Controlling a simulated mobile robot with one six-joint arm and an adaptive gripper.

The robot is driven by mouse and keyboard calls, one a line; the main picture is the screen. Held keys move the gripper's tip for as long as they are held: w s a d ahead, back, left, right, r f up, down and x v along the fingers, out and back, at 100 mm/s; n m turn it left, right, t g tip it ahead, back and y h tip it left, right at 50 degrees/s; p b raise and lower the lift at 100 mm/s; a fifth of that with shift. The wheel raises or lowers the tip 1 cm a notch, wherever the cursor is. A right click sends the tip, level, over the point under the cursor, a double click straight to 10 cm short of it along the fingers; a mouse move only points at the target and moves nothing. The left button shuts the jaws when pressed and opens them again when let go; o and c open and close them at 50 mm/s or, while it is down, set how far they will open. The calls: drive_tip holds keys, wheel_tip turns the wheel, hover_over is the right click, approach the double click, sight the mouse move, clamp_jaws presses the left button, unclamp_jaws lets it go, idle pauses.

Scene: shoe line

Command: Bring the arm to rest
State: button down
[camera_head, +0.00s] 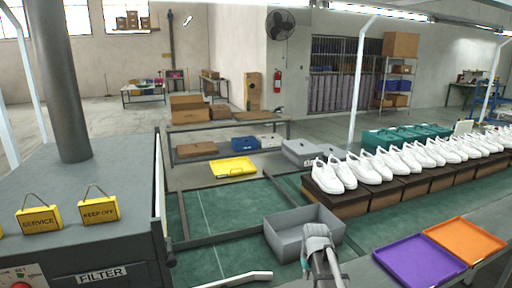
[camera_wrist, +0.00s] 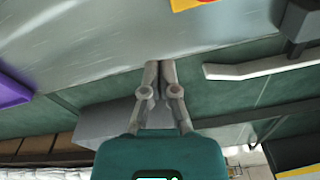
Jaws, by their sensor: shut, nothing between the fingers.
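My gripper (camera_wrist: 160,66) is shut and empty in the wrist view, its two fingers together above a grey surface. In the head view my arm rises from the bottom edge, in front of an open grey bin (camera_head: 283,243). The bin also shows in the wrist view (camera_wrist: 98,122), partly hidden behind my gripper. I cannot make out the fingertips in the head view.
A purple tray (camera_head: 418,262) and an orange tray (camera_head: 464,239) lie at the right. White shoes (camera_head: 370,169) stand in a row on dark boxes. Yellow signs (camera_head: 100,209) stand on the grey machine at the left. A yellow tray (camera_head: 233,168) lies farther back.

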drive_tip(key=s+m, duration=0.1)
drive_tip(key=s, duration=1.2)
drive_tip(key=shift+s+a+g, duration=0.3)
drive_tip(key=shift+g, duration=0.1)
